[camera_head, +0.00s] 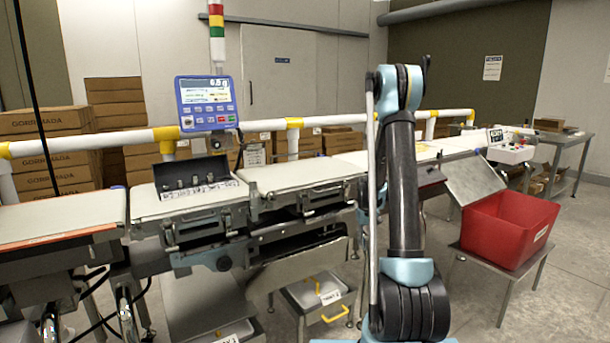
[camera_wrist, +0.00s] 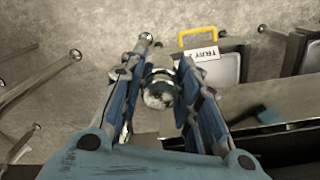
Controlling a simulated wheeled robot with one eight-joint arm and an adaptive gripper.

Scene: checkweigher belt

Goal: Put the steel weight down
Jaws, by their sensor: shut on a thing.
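The steel weight (camera_wrist: 158,92) is a shiny round metal piece in the middle of the wrist view. My gripper (camera_wrist: 162,68) is shut on it, with a blue finger on each side. The weight is held above the floor, near a tray with a yellow handle (camera_wrist: 198,37) labelled "TRAY 2". The weight's underside is hidden. In the head view my arm stands in front of the belt, and neither gripper nor weight can be made out there.
An open dark case with small weights (camera_head: 192,181) lies on the belt line below a blue display (camera_head: 208,102). The conveyor belt (camera_head: 300,174) runs across. A red bin (camera_head: 507,228) stands on a low stand at right. Tray 2 (camera_head: 318,299) is under the belt.

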